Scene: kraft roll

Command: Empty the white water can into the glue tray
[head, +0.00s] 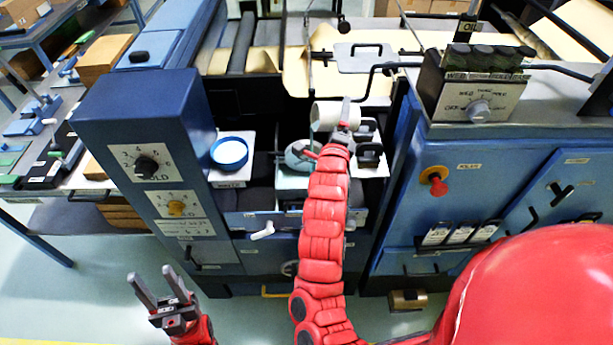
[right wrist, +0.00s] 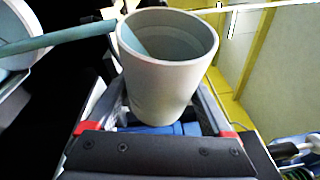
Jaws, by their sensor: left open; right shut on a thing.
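The white can (head: 325,115) is tipped on its side in the head view, mouth to the left. My right gripper (head: 344,125) is shut on it; its fingers flank the can (right wrist: 170,85) in the right wrist view. A blue-green streak (right wrist: 70,37), like a water stream, runs from inside the can's mouth to the left. Below the mouth is a round grey-blue vessel (head: 298,156) in the machine's bay, partly hidden by my arm. I cannot tell for sure whether this is the glue tray. My left gripper (head: 160,287) is open and empty, low at the front left.
A blue-rimmed round dish (head: 230,153) stands left of the vessel. Dark handled blocks (head: 369,153) stand on the right. A blue knob cabinet (head: 140,150) and a blue cabinet with a red button (head: 437,185) flank the bay. Floor around my left gripper is clear.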

